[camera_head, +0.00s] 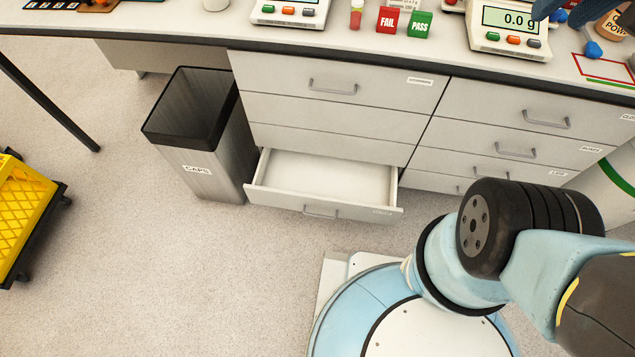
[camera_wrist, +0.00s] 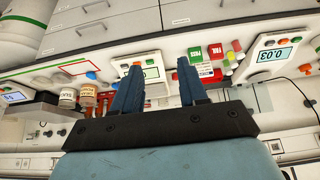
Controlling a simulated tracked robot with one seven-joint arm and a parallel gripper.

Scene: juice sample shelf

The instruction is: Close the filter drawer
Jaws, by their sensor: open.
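The open drawer (camera_head: 345,208) is the lowest in the left stack of the white cabinet in the head view. It is pulled out, tilted nowhere I can see, and looks empty inside. Its front has a grey handle and a small label too small to read, so I cannot confirm it is the filter drawer. My gripper (camera_wrist: 160,64) shows in the wrist view with two blue fingers apart and nothing between them. It is over the bench top, away from the open drawer. The wrist view is upside down and does not show that drawer's inside.
A dark bin (camera_head: 200,140) labelled CAPS stands just left of the drawer. A yellow crate (camera_head: 22,215) on a wheeled base is at the far left. Scales, red FAIL (camera_head: 388,19) and green PASS (camera_head: 420,24) blocks stand on the bench. The floor before the drawer's left is clear.

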